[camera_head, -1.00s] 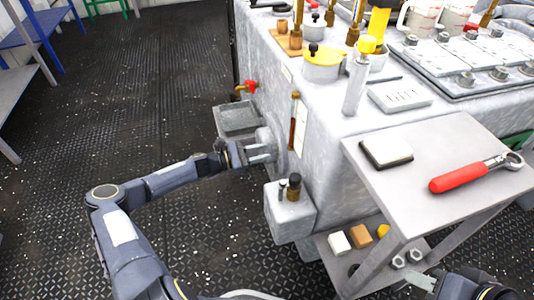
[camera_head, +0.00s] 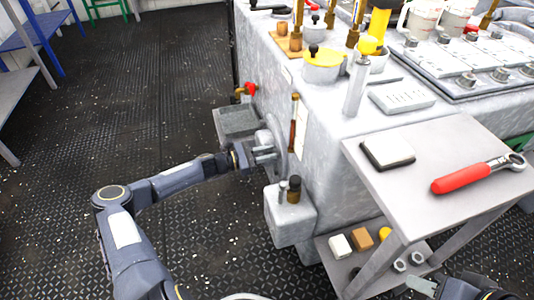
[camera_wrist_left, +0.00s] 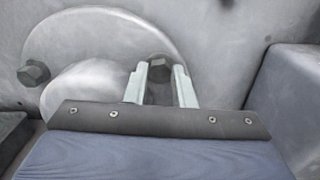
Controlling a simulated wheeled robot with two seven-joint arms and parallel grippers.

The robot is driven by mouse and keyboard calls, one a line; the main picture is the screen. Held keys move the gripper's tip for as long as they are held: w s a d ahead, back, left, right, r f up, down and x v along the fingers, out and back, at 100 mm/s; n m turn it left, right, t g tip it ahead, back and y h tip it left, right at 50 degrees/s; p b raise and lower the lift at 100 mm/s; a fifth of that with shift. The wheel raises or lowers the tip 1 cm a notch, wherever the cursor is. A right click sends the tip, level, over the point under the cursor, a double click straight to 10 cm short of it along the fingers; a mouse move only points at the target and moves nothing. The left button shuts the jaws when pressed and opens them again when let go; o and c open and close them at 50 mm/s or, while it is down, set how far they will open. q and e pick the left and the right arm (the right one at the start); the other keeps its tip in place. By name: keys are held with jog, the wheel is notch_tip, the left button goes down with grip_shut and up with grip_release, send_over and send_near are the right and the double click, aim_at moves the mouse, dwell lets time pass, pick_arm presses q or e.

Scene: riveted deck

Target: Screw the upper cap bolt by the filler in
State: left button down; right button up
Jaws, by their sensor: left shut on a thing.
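The round cap (camera_head: 277,140) sits on the side of the grey machine, left of the filler box (camera_head: 288,215) with its dark plug (camera_head: 294,189). In the left wrist view the cap bolt (camera_wrist_left: 160,68), a dark hex head, sits between the two fingers of my left gripper (camera_wrist_left: 160,82). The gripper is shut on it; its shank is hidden. A second dark hex bolt (camera_wrist_left: 33,72) is on the left of the cap. In the head view my left gripper (camera_head: 265,154) is against the cap. My right gripper (camera_head: 420,286) is partly cut off at the bottom right.
A grey trolley (camera_head: 440,200) stands at the right, carrying a white-topped pad (camera_head: 388,152) and a red-handled ratchet (camera_head: 478,175). Its lower shelf holds small blocks and nuts. A tray (camera_head: 238,122) juts out under the red-handled tap (camera_head: 247,89).

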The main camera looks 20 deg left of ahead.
pick_arm(q)
jog(key=shift+f+m+b, duration=0.1)
jog(key=shift+m+b, duration=0.7)
jog(key=shift+m, duration=2.4)
jog(key=c, duration=1.5)
grip_release()
jog(key=p+v, duration=0.2)
jog(key=v, duration=0.6)
jog(key=shift+p, duration=0.3)
jog(key=shift+d, duration=0.1)
